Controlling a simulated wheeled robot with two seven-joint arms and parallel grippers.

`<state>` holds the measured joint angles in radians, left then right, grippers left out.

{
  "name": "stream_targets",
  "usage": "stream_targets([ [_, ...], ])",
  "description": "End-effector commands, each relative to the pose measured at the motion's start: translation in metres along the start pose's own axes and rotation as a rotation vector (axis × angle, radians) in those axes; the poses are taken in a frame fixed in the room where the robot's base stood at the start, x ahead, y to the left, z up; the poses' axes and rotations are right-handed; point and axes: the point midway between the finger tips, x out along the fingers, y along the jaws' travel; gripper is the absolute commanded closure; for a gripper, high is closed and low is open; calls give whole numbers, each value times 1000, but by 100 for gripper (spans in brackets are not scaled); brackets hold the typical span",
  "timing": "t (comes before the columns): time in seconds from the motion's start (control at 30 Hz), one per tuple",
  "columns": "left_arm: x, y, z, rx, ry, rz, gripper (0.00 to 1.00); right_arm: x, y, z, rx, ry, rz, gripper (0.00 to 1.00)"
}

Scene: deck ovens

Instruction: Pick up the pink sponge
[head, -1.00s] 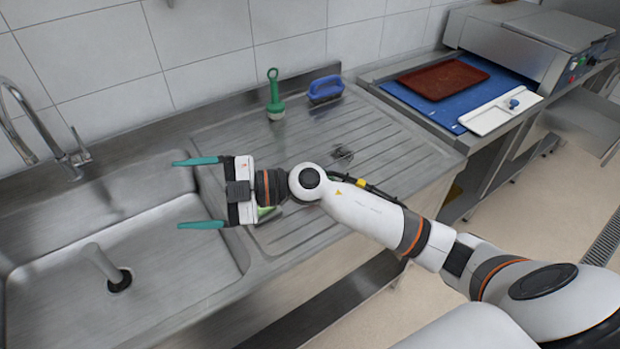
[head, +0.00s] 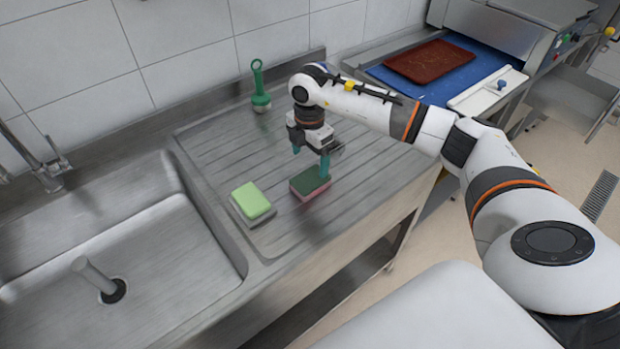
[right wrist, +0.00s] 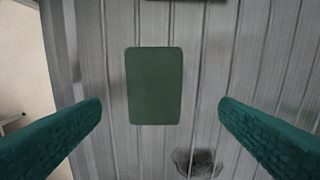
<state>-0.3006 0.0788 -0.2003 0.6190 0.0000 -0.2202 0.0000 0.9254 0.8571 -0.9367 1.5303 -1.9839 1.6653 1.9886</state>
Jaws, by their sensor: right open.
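The pink sponge (head: 312,184) has a dark green top and a pink side, and lies on the ribbed steel drainboard. In the right wrist view its green top (right wrist: 154,86) lies between the two fingers, apart from both. My right gripper (head: 310,163) is open, points down and is just above and behind the sponge; its teal fingers also show in the right wrist view (right wrist: 160,120). A light green sponge (head: 251,201) lies to the left of the pink one. My left gripper is not in view.
A green-handled brush (head: 259,88) stands at the back of the drainboard (head: 215,150). The sink basin (head: 150,250) is at the left. A red-brown tray (head: 430,61) and a white board (head: 487,90) lie on the blue surface at the back right.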

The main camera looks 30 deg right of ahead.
Motion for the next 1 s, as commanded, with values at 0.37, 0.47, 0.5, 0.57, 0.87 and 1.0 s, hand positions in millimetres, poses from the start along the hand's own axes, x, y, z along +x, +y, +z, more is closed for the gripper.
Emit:
stream_targets([
  [0.37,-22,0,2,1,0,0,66,35,7,-4,-1,-2,4,15],
  [0.47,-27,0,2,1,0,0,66,52,8,-4,-2,-4,1,15],
  [0.5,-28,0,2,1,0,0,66,57,8,-4,-3,-4,1,15],
  [0.57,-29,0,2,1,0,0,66,63,8,-4,-3,-4,0,15],
  [0.87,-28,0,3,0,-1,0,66,68,7,-4,-3,-3,-2,19],
  [1.0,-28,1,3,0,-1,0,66,67,7,-4,-3,-3,-2,42],
])
